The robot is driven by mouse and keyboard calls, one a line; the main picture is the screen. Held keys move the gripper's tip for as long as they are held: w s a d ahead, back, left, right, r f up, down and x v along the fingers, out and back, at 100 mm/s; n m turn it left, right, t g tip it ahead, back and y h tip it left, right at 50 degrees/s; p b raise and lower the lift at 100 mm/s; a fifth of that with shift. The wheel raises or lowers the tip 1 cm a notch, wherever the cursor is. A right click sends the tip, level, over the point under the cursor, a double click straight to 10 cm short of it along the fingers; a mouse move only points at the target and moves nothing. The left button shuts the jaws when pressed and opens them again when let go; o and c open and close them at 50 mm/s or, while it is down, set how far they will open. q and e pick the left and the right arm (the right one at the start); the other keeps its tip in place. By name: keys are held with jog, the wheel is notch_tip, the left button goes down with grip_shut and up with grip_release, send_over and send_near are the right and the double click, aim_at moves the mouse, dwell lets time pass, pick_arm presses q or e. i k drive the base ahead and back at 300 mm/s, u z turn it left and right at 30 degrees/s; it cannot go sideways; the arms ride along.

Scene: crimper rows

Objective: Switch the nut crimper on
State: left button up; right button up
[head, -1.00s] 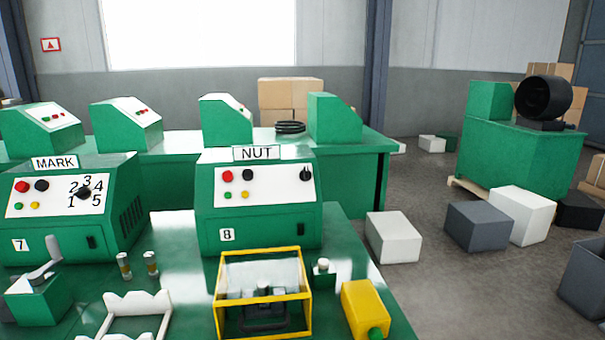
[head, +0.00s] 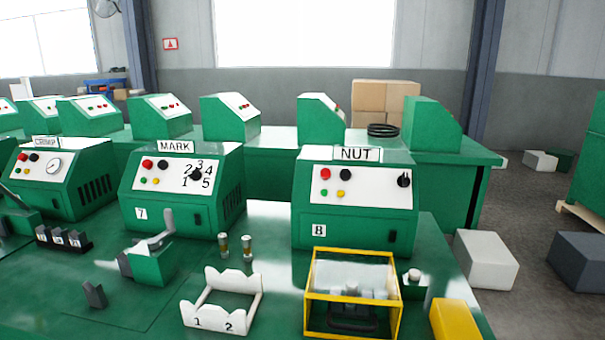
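The nut crimper (head: 355,232) is a green box labelled NUT and numbered 8, on the green table right of centre in the head view. Its white panel (head: 370,188) carries a red button (head: 325,174), a black button (head: 345,175), a small green and a small yellow light or button, and a black rotary knob (head: 404,180) at the right. A dark slot or switch (head: 392,236) is low on its front at the right. I cannot tell whether it is on. Neither of my grippers shows in the head view.
In front of it stand a yellow-framed clear guard box (head: 352,290) and a yellow block (head: 455,318). The MARK machine (head: 182,200) and CRIMP machine (head: 62,180) stand to its left. A white numbered rack (head: 222,303) lies on the table. Boxes (head: 486,260) stand on the floor at right.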

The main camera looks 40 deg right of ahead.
aim_at(403, 182)
jog(key=u, duration=1.85)
jog(key=k, duration=2.3)
jog(key=z, duration=1.25)
jog(key=i, duration=0.45)
